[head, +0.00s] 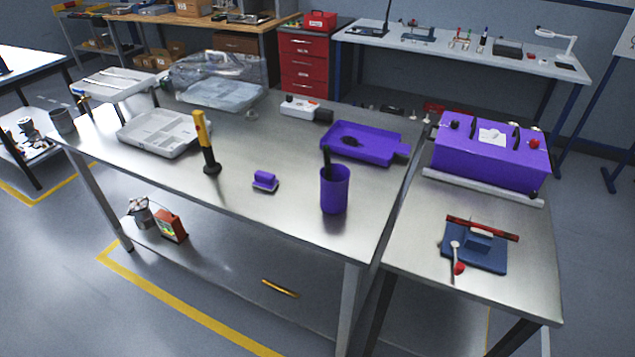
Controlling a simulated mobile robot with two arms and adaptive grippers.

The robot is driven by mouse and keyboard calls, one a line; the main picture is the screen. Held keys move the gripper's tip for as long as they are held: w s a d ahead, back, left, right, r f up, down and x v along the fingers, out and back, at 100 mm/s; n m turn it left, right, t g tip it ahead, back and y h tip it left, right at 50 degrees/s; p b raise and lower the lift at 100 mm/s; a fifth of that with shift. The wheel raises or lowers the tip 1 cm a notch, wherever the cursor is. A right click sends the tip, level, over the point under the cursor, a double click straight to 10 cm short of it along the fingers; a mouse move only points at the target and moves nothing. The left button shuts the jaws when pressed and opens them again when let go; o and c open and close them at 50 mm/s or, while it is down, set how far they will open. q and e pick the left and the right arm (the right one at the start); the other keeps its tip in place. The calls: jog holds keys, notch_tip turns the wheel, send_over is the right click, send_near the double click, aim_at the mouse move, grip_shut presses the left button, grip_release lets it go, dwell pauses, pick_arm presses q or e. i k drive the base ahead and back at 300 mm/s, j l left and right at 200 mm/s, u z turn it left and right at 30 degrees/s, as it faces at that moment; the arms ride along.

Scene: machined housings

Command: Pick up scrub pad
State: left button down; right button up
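A small purple block with a raised grip on a darker base (265,180), which looks like the scrub pad, lies on the metal table (240,215) near its front edge. It stands apart from the things around it. The yellow and black upright tool (205,143) is to its left, and a purple cup (334,190) is to its right. Neither of my grippers shows in the head view.
A purple tray (375,145) with a dark item lies behind the cup. A grey compartment tray (160,133) is at left. A purple box (490,152) and a blue fixture (476,250) sit on the right table. Bare tabletop surrounds the small purple block.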

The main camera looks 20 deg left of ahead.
aim_at(263, 180)
jog(key=j+z, duration=0.4)
jog(key=j, duration=0.5)
jog(key=j+z, duration=0.4)
jog(key=j, duration=0.55)
jog(key=k, duration=0.05)
